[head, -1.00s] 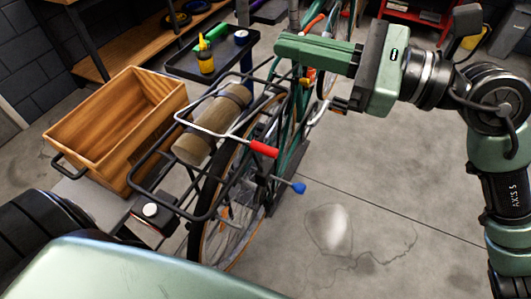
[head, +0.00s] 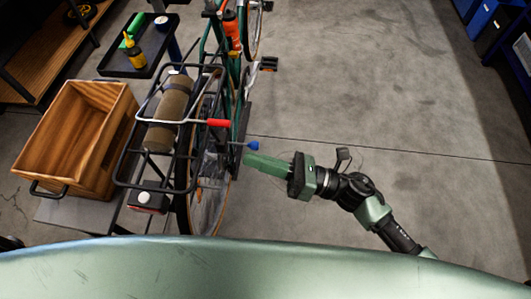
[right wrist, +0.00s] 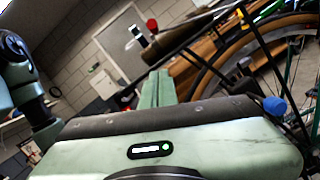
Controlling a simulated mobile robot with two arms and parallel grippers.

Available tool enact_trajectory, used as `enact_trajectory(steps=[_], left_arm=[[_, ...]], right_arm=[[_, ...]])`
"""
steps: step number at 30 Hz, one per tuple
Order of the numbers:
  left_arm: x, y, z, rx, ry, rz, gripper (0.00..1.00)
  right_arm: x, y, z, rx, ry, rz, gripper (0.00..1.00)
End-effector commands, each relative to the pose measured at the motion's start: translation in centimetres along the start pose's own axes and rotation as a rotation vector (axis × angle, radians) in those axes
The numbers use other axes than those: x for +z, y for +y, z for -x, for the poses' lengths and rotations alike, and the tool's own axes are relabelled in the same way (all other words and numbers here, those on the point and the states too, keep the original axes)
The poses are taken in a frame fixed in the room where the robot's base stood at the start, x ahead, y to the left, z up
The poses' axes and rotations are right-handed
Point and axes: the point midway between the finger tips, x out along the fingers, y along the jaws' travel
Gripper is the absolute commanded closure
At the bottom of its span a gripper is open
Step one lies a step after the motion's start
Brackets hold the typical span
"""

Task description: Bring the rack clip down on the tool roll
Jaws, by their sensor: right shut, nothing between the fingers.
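The tool roll (head: 171,100) is a brown cylinder with a dark strap, lying along the black rear rack (head: 119,170) of the bike. The rack clip is a pale wire with a red handle (head: 218,122). Its wire crosses over the roll, and the handle sticks out past the rack's right side. I cannot tell if the wire touches the roll. My right gripper (head: 250,160) is shut and empty, to the right of the rack and below the red handle in the head view. It also shows in the right wrist view (right wrist: 158,76). My left gripper is out of view.
A blue-tipped lever (head: 253,145) is close to my right fingertips in the head view; its tip also shows in the right wrist view (right wrist: 275,106). A wooden crate (head: 62,145) stands left of the rack. A black tray (head: 112,70) is behind it. The floor at right is clear.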

Motion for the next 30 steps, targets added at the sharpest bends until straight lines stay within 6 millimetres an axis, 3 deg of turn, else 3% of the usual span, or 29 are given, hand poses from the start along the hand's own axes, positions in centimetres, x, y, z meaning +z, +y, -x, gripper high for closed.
enact_trajectory(steps=[1, 8, 10, 15, 30], left_arm=[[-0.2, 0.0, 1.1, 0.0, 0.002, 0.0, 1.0], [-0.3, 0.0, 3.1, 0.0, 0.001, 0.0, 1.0], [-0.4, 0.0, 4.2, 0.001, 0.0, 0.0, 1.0], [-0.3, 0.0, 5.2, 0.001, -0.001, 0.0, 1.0], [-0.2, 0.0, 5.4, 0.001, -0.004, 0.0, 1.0]], right_arm=[[0.6, 0.3, -1.4, 0.003, -0.003, -0.001, 1.0], [0.5, 0.3, -6.2, 0.002, -0.001, -0.001, 1.0], [2.1, 0.3, -6.2, 0.0, 0.001, 0.003, 1.0], [3.5, 0.1, -6.5, 0.0, 0.001, 0.001, 1.0], [4.3, 0.1, -6.7, 0.001, 0.001, 0.001, 1.0]])
